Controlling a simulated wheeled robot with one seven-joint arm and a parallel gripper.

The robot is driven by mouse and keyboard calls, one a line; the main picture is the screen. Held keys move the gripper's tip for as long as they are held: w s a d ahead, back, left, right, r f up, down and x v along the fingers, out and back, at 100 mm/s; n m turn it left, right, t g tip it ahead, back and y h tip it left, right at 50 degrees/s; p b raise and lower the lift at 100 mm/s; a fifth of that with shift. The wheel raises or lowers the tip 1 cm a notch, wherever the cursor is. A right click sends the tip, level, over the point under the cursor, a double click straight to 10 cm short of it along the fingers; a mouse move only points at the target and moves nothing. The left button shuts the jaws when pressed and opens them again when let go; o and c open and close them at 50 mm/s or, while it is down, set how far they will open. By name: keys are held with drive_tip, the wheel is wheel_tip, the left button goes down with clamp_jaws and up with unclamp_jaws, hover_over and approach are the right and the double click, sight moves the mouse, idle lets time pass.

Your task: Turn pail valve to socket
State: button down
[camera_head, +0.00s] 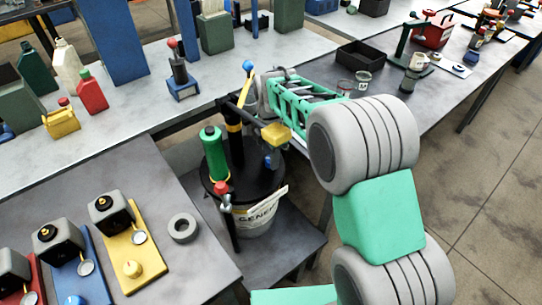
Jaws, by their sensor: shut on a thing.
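The pail (258,219) is pale with a black lid (250,176) and a partly readable label, standing on a low grey platform. A black post with a yellow band (234,127) rises from the lid. At its top is a yellow lever with a blue knob (248,66), which looks like the valve handle. A dark arm runs right from it to a yellow block (276,135). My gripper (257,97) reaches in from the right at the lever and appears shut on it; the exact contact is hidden. I cannot tell which part is the socket.
A green cylinder (212,152) and a red-knobbed fitting (221,188) stand at the pail's left. The near bench holds coloured plates with dark boxes and a grey ring (183,228). The back bench carries bottles, a red-knobbed blue stand (181,78) and a black tray (360,56).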

drive_tip(key=shift+w+r, duration=0.1)
drive_tip(key=c, duration=0.9)
unclamp_jaws()
drive_tip(key=shift+c, duration=0.2)
wheel_tip(320, 180, up, 8)
drive_tip(key=shift+f+b, duration=0.15)
drive_tip(key=shift+b, duration=0.2)
